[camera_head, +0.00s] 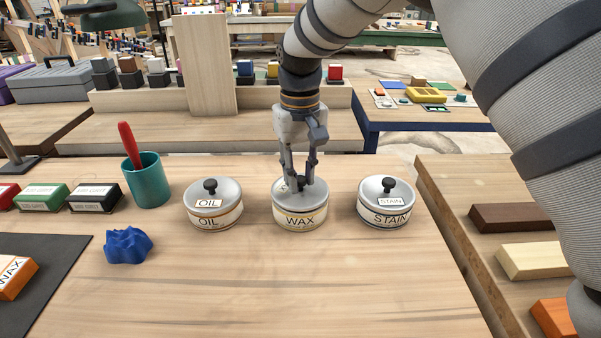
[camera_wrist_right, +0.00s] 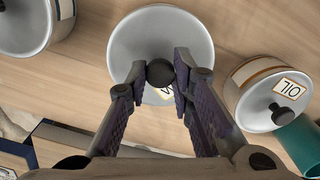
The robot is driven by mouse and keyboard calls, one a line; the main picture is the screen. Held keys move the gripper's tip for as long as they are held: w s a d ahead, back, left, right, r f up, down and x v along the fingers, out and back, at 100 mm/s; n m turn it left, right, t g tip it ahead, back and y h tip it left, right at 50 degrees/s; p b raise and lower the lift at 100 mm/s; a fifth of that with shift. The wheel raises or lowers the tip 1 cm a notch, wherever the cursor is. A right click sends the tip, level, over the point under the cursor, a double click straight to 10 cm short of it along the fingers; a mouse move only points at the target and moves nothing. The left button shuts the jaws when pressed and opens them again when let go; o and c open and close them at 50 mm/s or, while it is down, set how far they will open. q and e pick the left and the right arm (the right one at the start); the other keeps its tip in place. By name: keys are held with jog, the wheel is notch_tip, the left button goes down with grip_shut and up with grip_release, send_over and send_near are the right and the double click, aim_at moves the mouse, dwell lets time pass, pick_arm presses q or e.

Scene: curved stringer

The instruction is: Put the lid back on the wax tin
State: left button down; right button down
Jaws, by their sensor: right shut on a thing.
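The wax tin (camera_head: 300,221) stands upright on the bench between the oil tin and the stain tin. Its grey lid (camera_head: 316,192) sits level at the tin's top, with no clear gap showing. My right gripper (camera_head: 297,187) points down from above and is shut on the lid's dark knob; in the right wrist view the knob (camera_wrist_right: 160,73) is between the two fingertips. The lid also shows there as a pale disc (camera_wrist_right: 150,28) below the fingers. The lid's label is mostly hidden by the fingers. My left gripper is not in view.
The lidded oil tin (camera_head: 213,213) stands to the left, and the lidded stain tin (camera_head: 385,213) to the right. A teal cup (camera_head: 148,184) with a red-handled tool, a crumpled blue cloth (camera_head: 128,245) and several boxes are farther left. The bench front is clear.

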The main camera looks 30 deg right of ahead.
jog(key=c, duration=0.8)
grip_release()
jog(key=shift+c, duration=0.2)
jog(key=shift+r+p, duration=0.35)
jog(key=shift+r, duration=3.15)
grip_shut()
jog(key=shift+f, duration=0.3)
